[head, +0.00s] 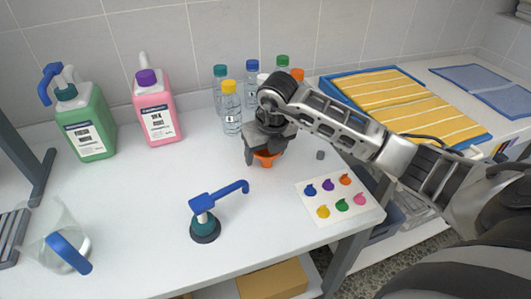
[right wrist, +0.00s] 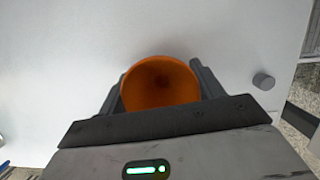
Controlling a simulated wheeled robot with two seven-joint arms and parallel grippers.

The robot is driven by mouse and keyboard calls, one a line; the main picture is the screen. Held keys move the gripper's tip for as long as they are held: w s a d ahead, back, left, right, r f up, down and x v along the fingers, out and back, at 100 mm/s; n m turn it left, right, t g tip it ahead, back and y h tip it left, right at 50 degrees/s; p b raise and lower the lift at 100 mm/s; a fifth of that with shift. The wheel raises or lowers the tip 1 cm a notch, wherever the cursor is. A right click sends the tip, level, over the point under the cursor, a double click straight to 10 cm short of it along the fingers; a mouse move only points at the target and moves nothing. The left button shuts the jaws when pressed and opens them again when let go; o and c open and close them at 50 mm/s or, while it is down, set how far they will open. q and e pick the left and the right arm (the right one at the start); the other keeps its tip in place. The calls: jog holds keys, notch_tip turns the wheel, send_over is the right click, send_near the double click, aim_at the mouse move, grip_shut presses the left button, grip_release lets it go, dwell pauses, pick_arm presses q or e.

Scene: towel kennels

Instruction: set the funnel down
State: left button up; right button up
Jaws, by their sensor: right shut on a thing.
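The orange funnel (head: 266,159) is at my right gripper (head: 264,154), over the white table right of the middle in the head view. In the right wrist view the funnel (right wrist: 160,83) shows its round open mouth to the camera, between the two dark fingers of the right gripper (right wrist: 161,85). The right gripper is shut on it. A dark shadow lies on the table beside the funnel. Whether its lower end touches the table is hidden. My left gripper is not in view.
Several small bottles (head: 231,108) stand behind the gripper. A blue-handled pump (head: 205,222) stands front left of it. A card with coloured spots (head: 340,199) and a small grey cap (head: 320,155) lie to the right. A green jug (head: 86,127) and pink jug (head: 158,110) stand at the back left.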

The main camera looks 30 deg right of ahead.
jog(key=shift+f, duration=0.45)
jog(key=shift+f, duration=0.1)
jog(key=o, duration=0.9)
jog(key=shift+o, duration=0.2)
jog(key=shift+r, duration=0.25)
jog(key=v, duration=1)
jog(key=shift+a+r, duration=0.1)
jog(key=shift+r, duration=0.1)
jog(key=shift+s+r, duration=0.25)
jog(key=shift+r, duration=0.4)
